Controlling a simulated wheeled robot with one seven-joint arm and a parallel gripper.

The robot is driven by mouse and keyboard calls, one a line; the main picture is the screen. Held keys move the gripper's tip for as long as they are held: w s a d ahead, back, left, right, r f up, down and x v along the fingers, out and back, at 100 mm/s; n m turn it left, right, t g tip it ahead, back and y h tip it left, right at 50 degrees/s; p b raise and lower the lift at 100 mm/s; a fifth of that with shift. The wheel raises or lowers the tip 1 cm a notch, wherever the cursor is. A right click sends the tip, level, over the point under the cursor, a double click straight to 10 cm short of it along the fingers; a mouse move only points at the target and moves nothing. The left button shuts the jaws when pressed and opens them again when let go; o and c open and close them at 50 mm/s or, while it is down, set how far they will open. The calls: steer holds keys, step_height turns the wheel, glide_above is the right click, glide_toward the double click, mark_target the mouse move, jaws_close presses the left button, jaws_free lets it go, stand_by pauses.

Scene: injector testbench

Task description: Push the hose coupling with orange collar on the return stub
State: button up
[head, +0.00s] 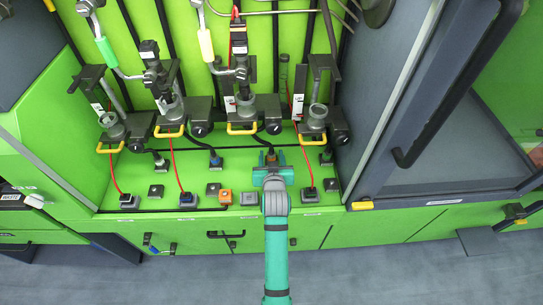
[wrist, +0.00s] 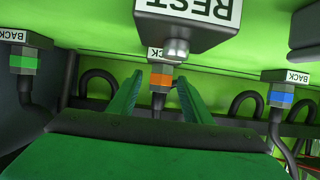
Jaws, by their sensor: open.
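The hose coupling with orange collar (wrist: 161,79) stands between the two green fingers of my gripper (wrist: 159,85) in the wrist view. The fingers are open, with a gap on each side of the collar. A black hose runs from the coupling. A white label, partly covered and seemingly reading BACK, is just above it; the return stub itself is hidden, and I cannot tell how far the coupling sits on it. In the head view my gripper (head: 270,165) reaches over the bench, with the orange collar (head: 270,156) small at its tips.
A dark block marked REST (wrist: 188,22) with a metal knob is close in front. A green-collared coupling (wrist: 24,63) and a blue-collared one (wrist: 281,99) stand at either side under BACK labels. Clamps with yellow handles (head: 243,130) are behind.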

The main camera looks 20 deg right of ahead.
steer(key=v, duration=1)
steer(key=shift+s+r, duration=0.15)
steer(key=shift+s, duration=0.05)
